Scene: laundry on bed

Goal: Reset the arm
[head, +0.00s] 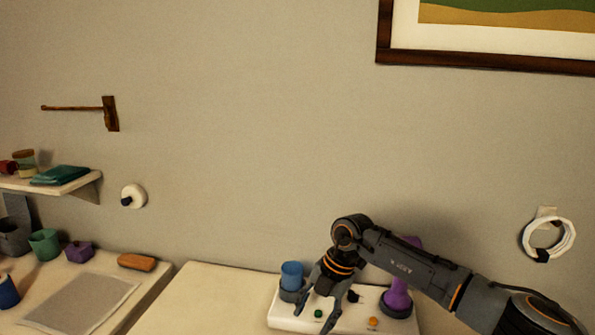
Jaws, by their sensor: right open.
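My right arm reaches in from the lower right. My right gripper (313,320) is open and points down over a white panel (279,317), with its two fingers spread. A blue cup-shaped thing (291,274) stands in a dark holder just left of the gripper, close to the left finger. A purple object (398,296) stands in a dark ring on the panel, partly hidden behind my arm. Nothing shows between the fingers. My left gripper is not in view.
A mat (80,303), an orange-brown block (137,262) and a green cup (45,244) are on the left surface. A shelf (60,187), wooden peg (110,114) and white coil (548,240) are on the wall.

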